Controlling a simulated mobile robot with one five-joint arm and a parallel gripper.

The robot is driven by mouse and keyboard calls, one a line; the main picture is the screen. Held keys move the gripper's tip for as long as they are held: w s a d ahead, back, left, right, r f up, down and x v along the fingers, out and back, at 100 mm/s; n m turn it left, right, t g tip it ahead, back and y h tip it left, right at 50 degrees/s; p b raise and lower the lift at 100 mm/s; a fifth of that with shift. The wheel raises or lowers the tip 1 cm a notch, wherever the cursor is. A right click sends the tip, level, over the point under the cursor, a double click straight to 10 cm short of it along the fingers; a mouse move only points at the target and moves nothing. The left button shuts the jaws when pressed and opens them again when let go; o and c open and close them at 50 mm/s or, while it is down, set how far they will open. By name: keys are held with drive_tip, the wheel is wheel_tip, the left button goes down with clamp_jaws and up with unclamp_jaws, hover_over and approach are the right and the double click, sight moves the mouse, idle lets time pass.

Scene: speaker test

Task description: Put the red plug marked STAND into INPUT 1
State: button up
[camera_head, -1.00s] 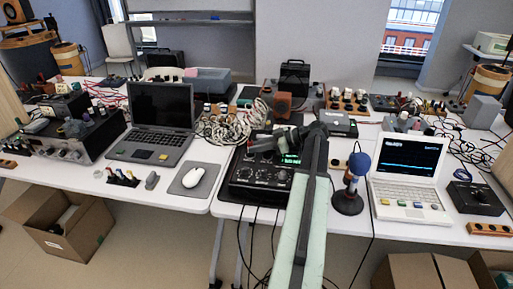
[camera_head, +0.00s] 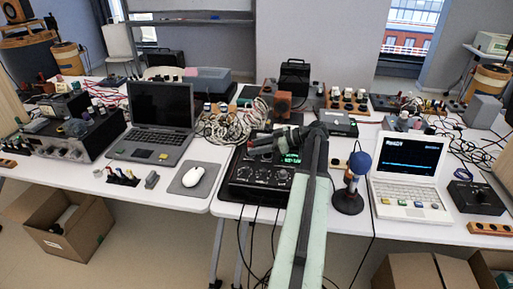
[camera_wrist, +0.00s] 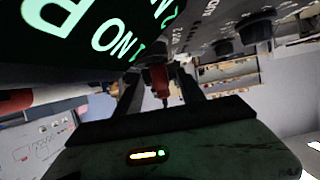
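My gripper (camera_head: 256,145) is low over the black box (camera_head: 250,192) with knobs and a green-lit display (camera_head: 290,158), at the middle of the table in the head view. In the wrist view two dark fingers of my gripper (camera_wrist: 158,72) point away from the camera, spaced apart. A red plug (camera_wrist: 158,80) with a dark thin tip shows between them. Whether the fingers touch it is unclear. Large green lettering (camera_wrist: 115,42) and dark knobs (camera_wrist: 258,30) lie close above. No STAND mark or INPUT 1 label is readable.
A microphone on a round stand (camera_head: 349,200) and a white laptop (camera_head: 410,190) stand right of the box. A mouse (camera_head: 194,176) on a grey mat and a dark laptop (camera_head: 160,120) are left. Tangled cables (camera_head: 230,125) lie behind. Dark cables hang off the front edge.

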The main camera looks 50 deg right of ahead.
sight(275, 157)
drive_tip(key=shift+r, duration=0.1)
drive_tip(key=p+v, duration=0.3)
drive_tip(key=v, duration=0.4)
drive_tip(key=shift+s+d, duration=0.15)
drive_tip(key=shift+s, duration=0.15)
drive_tip(key=shift+r, duration=0.1)
